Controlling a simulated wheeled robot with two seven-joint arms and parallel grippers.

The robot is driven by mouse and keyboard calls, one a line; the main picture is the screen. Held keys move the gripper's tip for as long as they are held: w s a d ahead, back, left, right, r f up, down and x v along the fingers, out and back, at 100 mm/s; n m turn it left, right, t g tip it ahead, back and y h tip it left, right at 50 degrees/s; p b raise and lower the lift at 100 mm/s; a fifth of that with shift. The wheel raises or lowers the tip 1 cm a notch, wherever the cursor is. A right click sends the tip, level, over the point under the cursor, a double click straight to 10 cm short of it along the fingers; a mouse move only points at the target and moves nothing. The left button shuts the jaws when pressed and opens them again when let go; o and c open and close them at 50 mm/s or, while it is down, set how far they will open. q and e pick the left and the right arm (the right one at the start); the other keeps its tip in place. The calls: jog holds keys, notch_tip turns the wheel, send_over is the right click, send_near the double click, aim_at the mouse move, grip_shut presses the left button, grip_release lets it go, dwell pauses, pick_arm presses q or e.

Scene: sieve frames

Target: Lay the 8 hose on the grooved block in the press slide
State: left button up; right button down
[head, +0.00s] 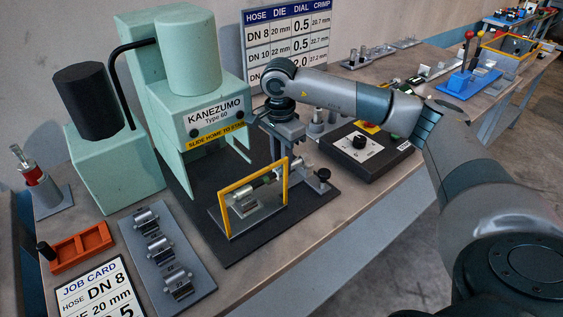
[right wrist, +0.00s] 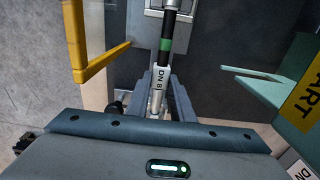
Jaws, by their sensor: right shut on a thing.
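The DN 8 hose (right wrist: 168,25) is a short black tube with a green band and a silver end fitting labelled DN 8. My right gripper (right wrist: 160,100) is shut on that fitting. In the head view the hose (head: 263,181) reaches left from the gripper into the yellow-framed press slide (head: 233,229). The silver grooved block (head: 244,207) sits in the slide, below the hose's far end. I cannot tell whether the hose touches it. The right gripper's fingertips are partly hidden in the head view. My left gripper is not in view.
The yellow guard frame (head: 222,196) stands around the slide, close to the hose; it shows at left in the right wrist view (right wrist: 75,40). The green press (head: 205,100) rises behind. A die plate (head: 160,260), an orange tray (head: 78,248) and a control box (head: 368,155) flank the slide.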

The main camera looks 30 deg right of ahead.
pick_arm(q)
jog(key=shift+f+b, duration=0.4)
jog(key=shift+f, duration=0.05)
pick_arm(e)
jog(key=shift+f, duration=0.45)
jog(key=c, duration=1.5)
grip_release()
pick_arm(q)
jog(key=shift+w+d, duration=0.1)
pick_arm(e)
jog(key=shift+o, duration=0.2)
jog(key=shift+r, duration=0.25)
notch_tip(320, 180, up, 8)
jog(key=shift+a+r+b, duration=0.1)
jog(key=shift+a+b, duration=0.05)
jog(key=shift+b, duration=1.05)
pick_arm(q)
jog(key=w+d+r+t+h, duration=0.1)
jog(key=w+d+t, duration=0.2)
jog(key=w, duration=0.8)
jog(key=shift+w+d+r, duration=0.2)
jog(key=shift+w+d, duration=0.05)
jog(key=shift+d, duration=0.5)
pick_arm(e)
notch_tip(320, 180, up, 9)
